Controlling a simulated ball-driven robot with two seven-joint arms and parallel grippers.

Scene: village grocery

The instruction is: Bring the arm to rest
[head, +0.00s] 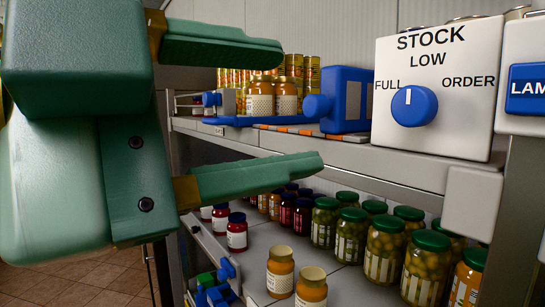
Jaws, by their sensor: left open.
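My left gripper (300,103) fills the left of the head view, large and green. Its two fingers point right and are spread wide apart, one above the other, with nothing between them but the view of the shelves behind. It is open and appears clear of the shelf goods. My right gripper is not in view.
A white stock panel (470,75) with a blue knob (414,106) stands at the upper right. A blue tray device (346,99) sits on the upper shelf (400,158) beside jars and cans. The lower shelf holds several green-lidded jars (385,250) and orange jars (280,272).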

